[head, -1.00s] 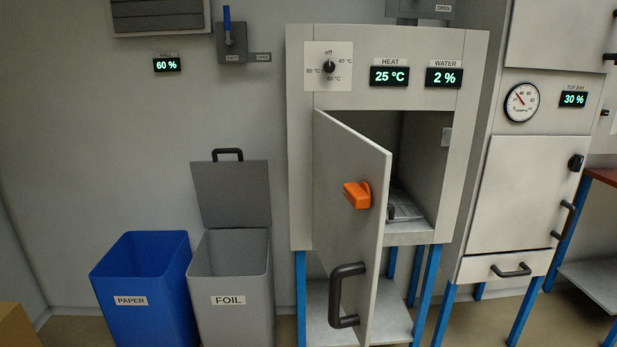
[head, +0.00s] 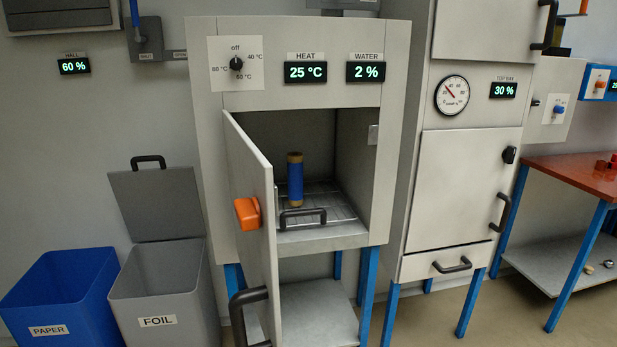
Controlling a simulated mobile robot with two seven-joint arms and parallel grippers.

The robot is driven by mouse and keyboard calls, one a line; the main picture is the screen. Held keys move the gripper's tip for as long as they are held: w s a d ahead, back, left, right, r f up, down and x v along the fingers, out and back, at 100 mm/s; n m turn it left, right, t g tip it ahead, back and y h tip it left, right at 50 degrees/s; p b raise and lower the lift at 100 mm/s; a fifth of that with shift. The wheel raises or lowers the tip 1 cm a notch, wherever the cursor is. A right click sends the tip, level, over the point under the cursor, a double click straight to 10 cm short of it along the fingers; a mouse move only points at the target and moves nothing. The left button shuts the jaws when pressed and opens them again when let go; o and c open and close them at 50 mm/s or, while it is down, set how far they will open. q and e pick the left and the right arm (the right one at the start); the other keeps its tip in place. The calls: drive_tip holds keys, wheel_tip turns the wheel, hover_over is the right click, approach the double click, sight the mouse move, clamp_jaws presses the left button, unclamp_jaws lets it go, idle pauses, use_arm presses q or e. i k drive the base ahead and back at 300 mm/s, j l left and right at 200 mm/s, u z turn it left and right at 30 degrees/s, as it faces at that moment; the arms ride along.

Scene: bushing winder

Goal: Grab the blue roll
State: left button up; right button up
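The blue roll (head: 295,182) stands upright inside the open heating cabinet (head: 210,130), on a wire rack (head: 325,204) with a dark handle at its front. Its ends are brown and its middle is blue. The cabinet door (head: 252,200) stands open toward me on the left, with an orange latch (head: 247,213) and a dark handle (head: 250,312). Neither of my grippers shows in the head view.
A blue paper bin (head: 62,290) and a grey foil bin (head: 165,285) with its lid up stand left of the door. A closed cabinet (head: 465,190) stands to the right. A red-topped table (head: 570,180) is at far right.

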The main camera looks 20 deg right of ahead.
sight(295, 159)
drive_tip(key=i+l, duration=0.1)
drive_tip(key=l, duration=0.35)
drive_tip(key=i+l, duration=0.15)
drive_tip(key=l, duration=0.3)
drive_tip(key=i+l, duration=0.1)
drive_tip(key=l, duration=0.3)
drive_tip(key=i+l, duration=0.15)
drive_tip(key=l, duration=0.3)
drive_tip(key=i+l, duration=0.1)
drive_tip(key=l, duration=0.35)
